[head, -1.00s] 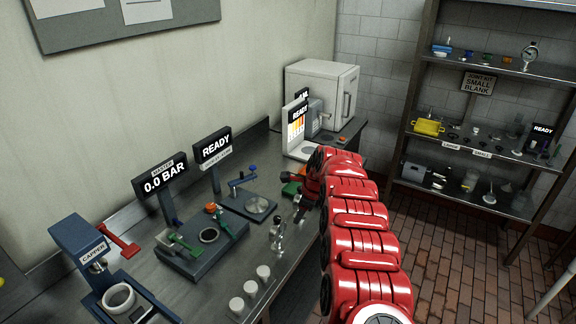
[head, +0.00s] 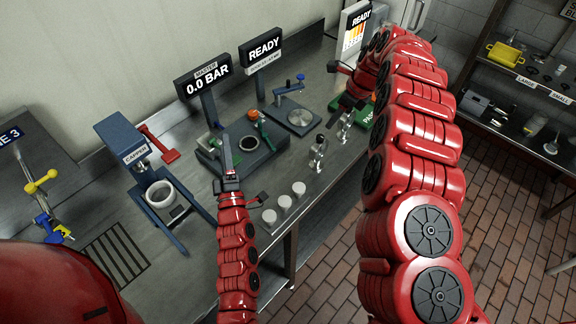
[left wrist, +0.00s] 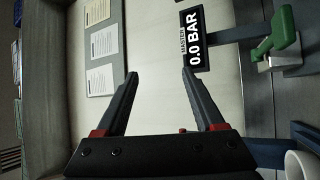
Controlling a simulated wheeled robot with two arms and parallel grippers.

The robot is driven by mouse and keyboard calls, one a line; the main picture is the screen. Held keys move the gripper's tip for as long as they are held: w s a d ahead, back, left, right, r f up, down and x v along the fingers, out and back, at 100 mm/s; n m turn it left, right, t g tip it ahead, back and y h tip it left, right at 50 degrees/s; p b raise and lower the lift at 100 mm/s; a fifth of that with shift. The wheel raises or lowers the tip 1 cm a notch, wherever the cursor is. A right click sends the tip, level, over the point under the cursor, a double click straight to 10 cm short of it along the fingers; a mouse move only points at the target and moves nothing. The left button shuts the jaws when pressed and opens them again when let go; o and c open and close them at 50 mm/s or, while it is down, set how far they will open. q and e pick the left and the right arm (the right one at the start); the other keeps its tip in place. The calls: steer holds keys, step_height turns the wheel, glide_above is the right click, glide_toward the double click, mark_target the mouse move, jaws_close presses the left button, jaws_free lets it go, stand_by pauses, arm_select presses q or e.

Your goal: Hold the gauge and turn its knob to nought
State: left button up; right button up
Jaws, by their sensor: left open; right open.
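My left gripper (head: 229,165) is in front of the test block (head: 212,163); its jaws are open and empty in the left wrist view (left wrist: 160,75). My right gripper (head: 342,84) is open above the bench on the right. Two small upright metal fittings stand below and left of it, one nearer (head: 318,152) and one just under the gripper (head: 346,124). I cannot tell whether either is the gauge, as no dial face or knob shows clearly. The master display (head: 206,84) reads 0.0 BAR and also shows in the left wrist view (left wrist: 192,38).
A blue capper (head: 128,137) with a red lever stands left on the steel bench. Three white caps (head: 284,202) lie near its front edge. A READY display (head: 265,50) and a plate with a blue-knobbed lever (head: 299,117) stand behind. Shelves are at the right.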

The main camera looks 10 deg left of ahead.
arm_select(q)
steer(key=w+d+f+n+g+h, duration=0.2)
steer(key=w+f+n+g+h, duration=0.2)
steer(key=f+n, duration=0.15)
steer(key=n+g+h, duration=0.5)
steer(key=h, duration=0.6)
glide_toward(319, 149)
steer(key=x, duration=0.4)
steer(key=a+f+x, duration=0.1)
steer(key=x, duration=0.3)
steer(key=f+x, duration=0.1)
steer(key=x, duration=0.4)
steer(key=shift+w+a, duration=0.15)
steer(key=shift+a, duration=0.15)
jaws_close()
